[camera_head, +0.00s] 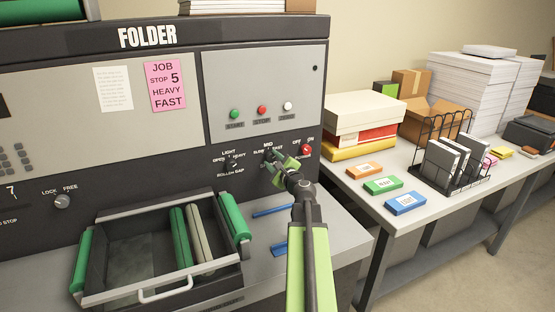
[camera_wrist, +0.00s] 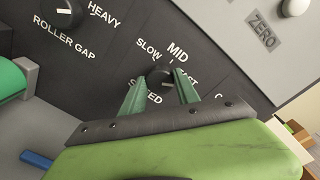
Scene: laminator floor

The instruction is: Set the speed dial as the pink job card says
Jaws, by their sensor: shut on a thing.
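The pink job card (camera_head: 165,86) on the folder's front panel reads JOB, STOP 5, HEAVY, FAST. The speed dial (camera_head: 268,156) is a small dark knob on the lower dark panel, with SLOW, MID and FAST around it. It also shows in the wrist view (camera_wrist: 160,74), between my fingers. My gripper (camera_head: 277,161), with green fingers, is shut on this knob; in the wrist view (camera_wrist: 160,88) one finger is on each side. The fingers partly cover the FAST and SPEED labels. I cannot tell clearly which mark the knob points to.
The roller gap dial (camera_head: 232,163) is just left of the speed dial. A red OFF/ON switch (camera_head: 306,149) is close on its right. A lock/free knob (camera_head: 62,201) is further left. A tray with green rollers (camera_head: 165,288) juts out below. A side table (camera_head: 350,178) stands right.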

